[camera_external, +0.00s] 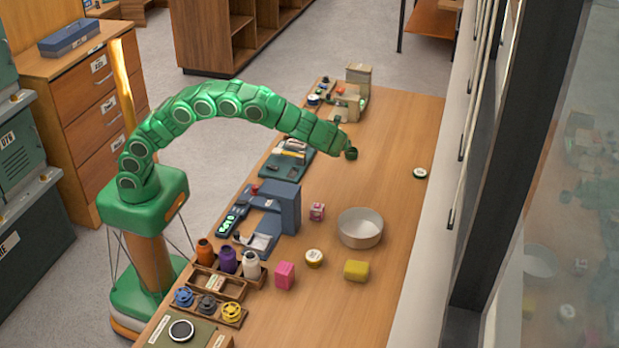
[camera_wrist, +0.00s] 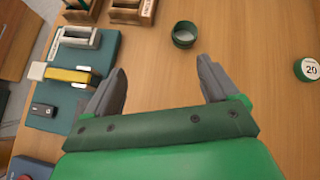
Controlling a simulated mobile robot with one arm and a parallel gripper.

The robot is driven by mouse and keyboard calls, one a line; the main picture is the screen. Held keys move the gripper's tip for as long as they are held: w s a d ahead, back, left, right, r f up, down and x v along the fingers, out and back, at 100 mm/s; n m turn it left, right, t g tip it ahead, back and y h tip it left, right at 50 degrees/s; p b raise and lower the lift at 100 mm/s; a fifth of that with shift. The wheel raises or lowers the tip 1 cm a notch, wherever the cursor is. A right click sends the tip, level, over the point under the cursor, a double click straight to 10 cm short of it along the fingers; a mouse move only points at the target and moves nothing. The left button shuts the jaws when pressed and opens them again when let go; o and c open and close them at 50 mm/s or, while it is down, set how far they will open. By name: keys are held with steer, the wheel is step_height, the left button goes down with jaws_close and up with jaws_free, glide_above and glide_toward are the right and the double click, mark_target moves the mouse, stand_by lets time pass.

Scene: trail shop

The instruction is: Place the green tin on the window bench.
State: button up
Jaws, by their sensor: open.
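A small dark green, round, open-topped thing (camera_wrist: 184,34) stands on the wooden bench ahead of my gripper, roughly centred between the fingers. It also shows in the external view (camera_external: 351,153), close to the end of my arm. A second round piece with green sides and a white top marked "20" (camera_wrist: 307,69) is to the right; in the external view (camera_external: 420,172) it sits near the window side. I cannot tell for certain which is the green tin. My gripper (camera_wrist: 160,85) is open and empty. The bench along the window (camera_external: 400,130) is wooden.
A teal mat (camera_wrist: 105,50) with small items lies left of my gripper. Wooden holders (camera_wrist: 132,10) stand beyond. A grey-blue device (camera_external: 285,205), white bowl (camera_external: 360,228), pink block (camera_external: 285,275) and yellow block (camera_external: 356,270) occupy the nearer bench. The right side is mostly clear.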

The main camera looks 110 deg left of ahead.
steer(key=s+d+r+n+h, duration=0.2)
steer(key=s+d+r+n, duration=0.25)
steer(key=s+d, duration=0.5)
steer(key=s+d+r+n+h, duration=0.3)
steer(key=s+d+r, duration=0.35)
steer(key=s, duration=0.65)
steer(key=s+d+n+h, duration=0.2)
steer(key=s+d, duration=0.7)
steer(key=s, duration=0.5)
steer(key=s+d+n+h, duration=0.3)
steer(key=s+d, duration=0.7)
steer(key=s, duration=0.4)
steer(key=shift+f+n, duration=0.45)
steer(key=shift+n, duration=0.4)
